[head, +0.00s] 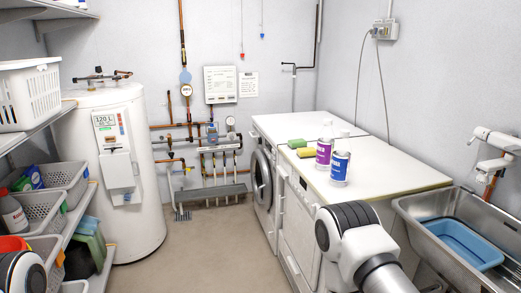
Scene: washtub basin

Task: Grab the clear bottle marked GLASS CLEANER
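Two bottles stand upright close together on the white worktop over the washing machines. One bottle (323,156) has a purple label, and the bottle in front (340,167) has a blue label. Both have pale tops. The lettering is too small to read, so I cannot tell which is marked GLASS CLEANER. Something pale shows just behind the blue-labelled bottle, too indistinct to name. Part of my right arm is at the bottom centre-right, in front of the machines, and part of my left arm is at the lower left corner. Neither gripper shows.
A green sponge (297,143) and a yellow sponge (305,152) lie left of the bottles. The worktop (389,174) is clear to their right. A metal sink (415,223) with a blue basin (460,243) is at right. Shelves with grey baskets (66,178) line the left, beside a boiler (148,180).

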